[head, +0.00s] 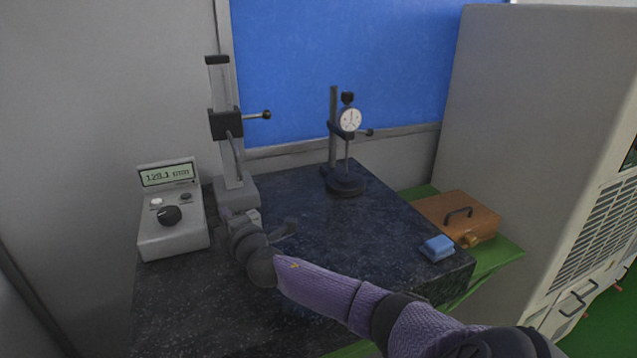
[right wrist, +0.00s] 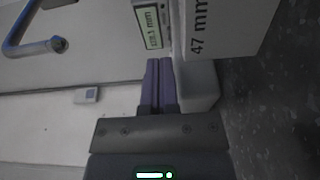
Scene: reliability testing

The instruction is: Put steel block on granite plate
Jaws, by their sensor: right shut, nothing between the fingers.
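My right gripper (head: 228,214) reaches in from the lower right to the foot of the height gauge. Its purple fingers (right wrist: 159,82) are shut together with nothing between them. A small pale grey block (head: 254,217), which looks like the steel block, sits close beside the gripper at the gauge's base. In the right wrist view a pale grey block (right wrist: 203,86) lies just right of the fingers; I cannot tell whether they touch. The dark speckled granite plate (head: 335,240) spreads to the right, with its middle bare. My left gripper is not in view.
The height gauge (head: 229,140) stands at the back left. A readout box (head: 172,222) is left of it. A dial indicator stand (head: 346,182) is at the back. A blue block (head: 437,247) and a brown case (head: 463,218) are at the right. A "47 mm" face (right wrist: 225,25) is near the fingers.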

